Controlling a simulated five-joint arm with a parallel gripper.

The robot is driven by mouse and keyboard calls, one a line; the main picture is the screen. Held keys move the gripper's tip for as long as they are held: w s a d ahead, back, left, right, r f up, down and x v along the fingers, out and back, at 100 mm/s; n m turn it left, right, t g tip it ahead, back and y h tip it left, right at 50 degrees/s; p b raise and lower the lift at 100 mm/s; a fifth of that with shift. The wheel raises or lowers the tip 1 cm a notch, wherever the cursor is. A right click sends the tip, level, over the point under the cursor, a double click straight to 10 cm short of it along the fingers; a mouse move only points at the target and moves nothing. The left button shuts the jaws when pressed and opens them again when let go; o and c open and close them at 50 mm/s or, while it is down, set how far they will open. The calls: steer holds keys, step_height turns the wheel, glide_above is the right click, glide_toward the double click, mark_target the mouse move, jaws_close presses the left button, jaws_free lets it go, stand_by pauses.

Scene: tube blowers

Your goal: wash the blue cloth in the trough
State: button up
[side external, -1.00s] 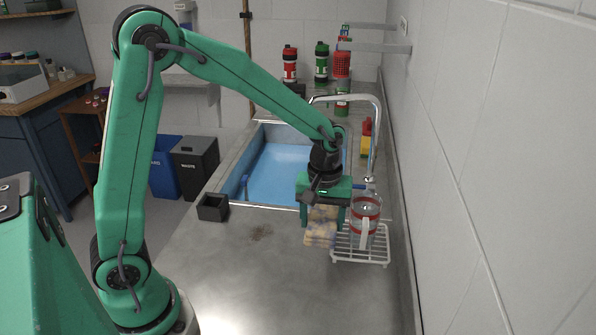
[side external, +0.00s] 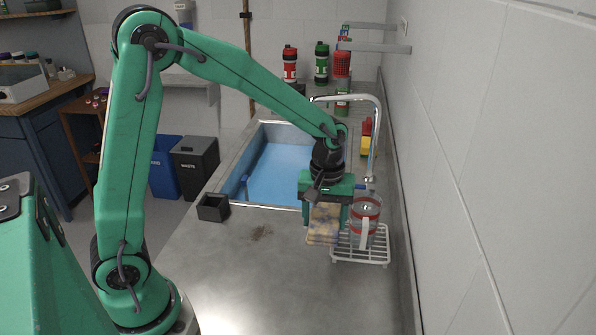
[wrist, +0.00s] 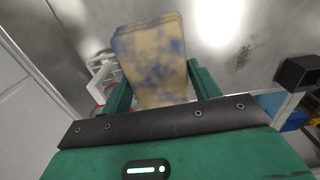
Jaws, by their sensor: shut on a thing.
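My gripper (side external: 325,205) is shut on a folded cloth (side external: 323,226), a tan, flat piece with blue blotches. It hangs upright between the fingers, just in front of the trough's near right corner. In the wrist view the cloth (wrist: 152,62) stands out past the green fingers (wrist: 158,88), one on each side of it. The trough (side external: 275,178) is a metal-rimmed sink with a blue inside, behind and left of my gripper. My arm hides part of its right side. I cannot tell whether the trough holds water.
A chrome tap (side external: 378,130) rises at the trough's right. A red-banded clear jug (side external: 372,212) stands on a white wire rack (side external: 360,258), close right of the cloth. A small black box (side external: 213,207) sits at left on the counter (side external: 240,275). The wall bounds the right.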

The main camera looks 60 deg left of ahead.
steer(key=w+a+f+n, duration=0.2)
steer(key=w+a, duration=0.1)
steer(key=a, duration=0.7)
steer(key=w+a+f+n, duration=0.2)
steer(key=w+a, duration=0.1)
steer(key=a, duration=0.8)
steer(key=w+a+f+n, duration=0.2)
steer(key=w+a, duration=0.1)
steer(key=a, duration=0.8)
steer(key=shift+w+n, duration=0.2)
steer(key=shift+n, duration=0.1)
steer(key=shift+f, duration=0.15)
steer(key=shift+f, duration=9.5)
steer(key=shift+w+a, duration=0.1)
steer(key=shift+w+a, duration=0.25)
